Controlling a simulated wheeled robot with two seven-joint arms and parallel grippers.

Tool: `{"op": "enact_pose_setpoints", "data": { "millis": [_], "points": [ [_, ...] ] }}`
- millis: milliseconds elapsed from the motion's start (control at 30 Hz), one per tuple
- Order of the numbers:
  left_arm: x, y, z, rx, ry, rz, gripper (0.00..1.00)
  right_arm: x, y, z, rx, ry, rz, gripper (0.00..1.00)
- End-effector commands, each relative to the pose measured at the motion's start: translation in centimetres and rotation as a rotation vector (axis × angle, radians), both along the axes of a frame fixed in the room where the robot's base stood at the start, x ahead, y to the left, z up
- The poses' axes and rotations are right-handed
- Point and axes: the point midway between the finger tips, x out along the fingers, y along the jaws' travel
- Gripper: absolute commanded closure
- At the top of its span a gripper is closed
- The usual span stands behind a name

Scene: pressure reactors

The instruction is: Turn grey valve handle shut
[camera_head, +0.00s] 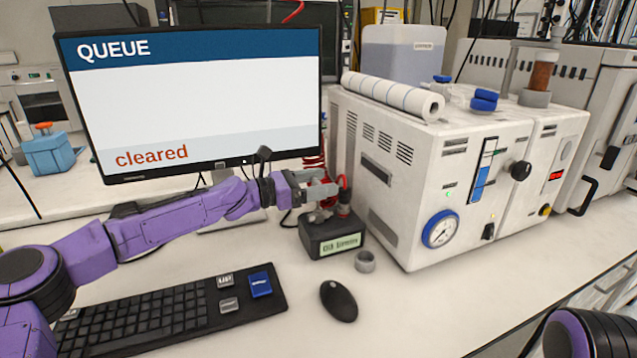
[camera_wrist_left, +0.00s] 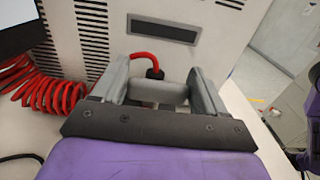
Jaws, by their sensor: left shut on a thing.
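The grey valve handle (camera_wrist_left: 160,91) shows in the left wrist view as a grey bar between the two fingers of my left gripper (camera_wrist_left: 161,88). The fingers are shut on it. In the head view my left gripper (camera_head: 321,187) is above a dark box (camera_head: 333,238) with a small lit display, at the left side of the white reactor machine. There the handle is mostly hidden by the fingers, so its exact angle cannot be told. A red hose (camera_wrist_left: 148,57) ends in a black fitting just behind the handle. My right gripper is out of view.
The white machine (camera_head: 375,195) with a gauge (camera_head: 440,229) stands close on the right. A monitor (camera_head: 195,100) reading "QUEUE" and "cleared" stands behind my left arm. A keyboard (camera_head: 150,318), a mouse (camera_head: 339,300) and a grey ring (camera_head: 365,261) lie in front.

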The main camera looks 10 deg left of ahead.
Motion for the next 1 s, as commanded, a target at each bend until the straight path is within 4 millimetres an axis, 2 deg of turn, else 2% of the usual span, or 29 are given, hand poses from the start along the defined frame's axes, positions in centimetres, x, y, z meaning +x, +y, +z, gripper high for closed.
{"op": "enact_pose_setpoints", "data": {
  "millis": [33, 100, 433, 800, 1000],
  "points": [
    [0.0, 0.0, 0.1, -0.001, -0.001, 0.001, 0.24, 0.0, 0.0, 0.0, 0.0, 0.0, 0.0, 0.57],
    [0.0, 0.0, 0.1, -0.001, -0.001, 0.001, 0.06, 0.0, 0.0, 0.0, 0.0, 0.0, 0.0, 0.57],
    [-0.2, 0.6, 0.0, -0.001, -0.001, 0.003, 0.06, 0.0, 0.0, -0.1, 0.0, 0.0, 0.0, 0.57],
    [-4.6, 7.3, 0.1, -0.003, -0.002, 0.004, 0.06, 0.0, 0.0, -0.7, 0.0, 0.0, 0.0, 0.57],
    [-5.7, 8.9, 0.1, -0.001, -0.001, 0.002, 0.06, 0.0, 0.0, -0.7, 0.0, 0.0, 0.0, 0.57]
  ]
}}
